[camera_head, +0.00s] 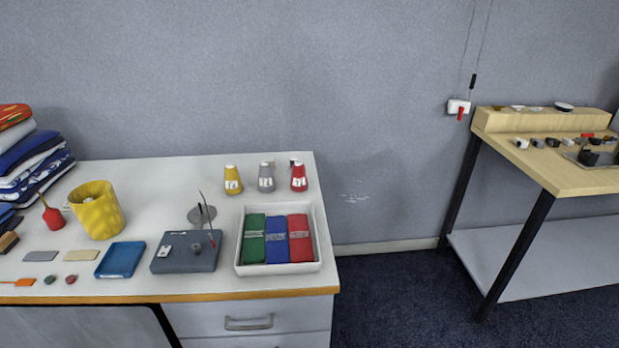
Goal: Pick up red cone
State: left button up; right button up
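A red cone (299,177) with a white label stands upright near the back right corner of the white table (160,190). A grey cone (266,177) and a yellow cone (233,180) stand in a row to its left. A small dark-topped object just behind the red cone is mostly hidden. Neither of my grippers shows in the head view.
A white tray (240,268) with green, blue and red cloths lies in front of the cones. A grey box (186,262), a thin upright stand (201,213), a blue tray (120,260) and a yellow pot (96,210) are left. A wooden workbench (560,175) stands apart at right.

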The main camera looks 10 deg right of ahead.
aim_at(299, 176)
jog(key=l+u, duration=0.25)
jog(key=l, duration=1.7)
jog(key=i+l, duration=0.1)
jog(key=l, duration=0.2)
jog(key=i+l+u, duration=0.1)
jog(key=l, duration=0.2)
jog(key=i+l+u, duration=0.1)
jog(key=l, duration=0.2)
